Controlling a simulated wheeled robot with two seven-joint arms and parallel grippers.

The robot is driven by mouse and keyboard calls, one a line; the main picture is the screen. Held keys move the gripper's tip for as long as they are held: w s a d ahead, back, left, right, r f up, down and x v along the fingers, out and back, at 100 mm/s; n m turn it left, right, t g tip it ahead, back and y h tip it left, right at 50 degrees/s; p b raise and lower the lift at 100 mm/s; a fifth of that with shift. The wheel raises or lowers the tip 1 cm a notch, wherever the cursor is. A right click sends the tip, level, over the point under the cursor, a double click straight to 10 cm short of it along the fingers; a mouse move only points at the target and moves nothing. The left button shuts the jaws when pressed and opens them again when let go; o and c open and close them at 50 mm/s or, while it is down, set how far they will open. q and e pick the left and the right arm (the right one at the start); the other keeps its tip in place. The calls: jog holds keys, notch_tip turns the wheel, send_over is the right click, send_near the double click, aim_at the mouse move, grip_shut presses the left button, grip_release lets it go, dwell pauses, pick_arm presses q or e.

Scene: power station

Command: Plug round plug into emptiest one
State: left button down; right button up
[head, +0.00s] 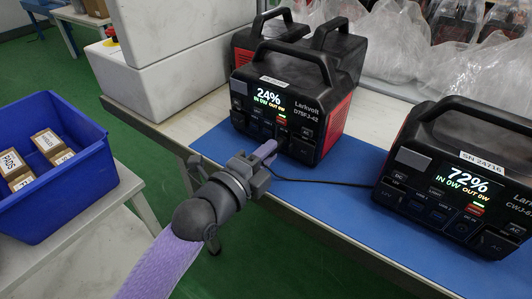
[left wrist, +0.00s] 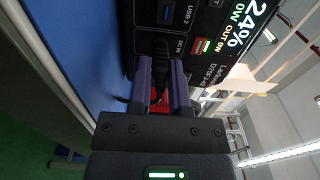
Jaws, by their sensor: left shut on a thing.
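The power station reading 24% (head: 285,95) stands on the blue mat, IN 0W and OUT 0W on its screen. The power station reading 72% (head: 455,185) stands to the right, also at IN 0W. My left gripper (head: 267,152) is at the lower front of the 24% station. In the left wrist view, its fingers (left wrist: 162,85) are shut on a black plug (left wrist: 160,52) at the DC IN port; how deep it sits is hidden. A black cable (head: 325,182) runs right from the gripper across the mat. My right gripper is out of view.
Another power station (head: 335,45) stands behind the 24% one. Clear plastic bags (head: 395,50) lie at the back. White boxes (head: 165,65) stand left on the table. A blue bin (head: 60,190) with small boxes is at far left.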

pick_arm(q)
jog(key=shift+w+d, duration=0.1)
jog(key=shift+w, duration=0.05)
jog(key=shift+c, duration=2.4)
grip_release()
jog(key=shift+s, duration=0.2)
jog(key=p+v, duration=0.4)
jog(key=v, duration=0.5)
jog(key=shift+s+a, duration=0.2)
jog(key=shift+a, duration=0.1)
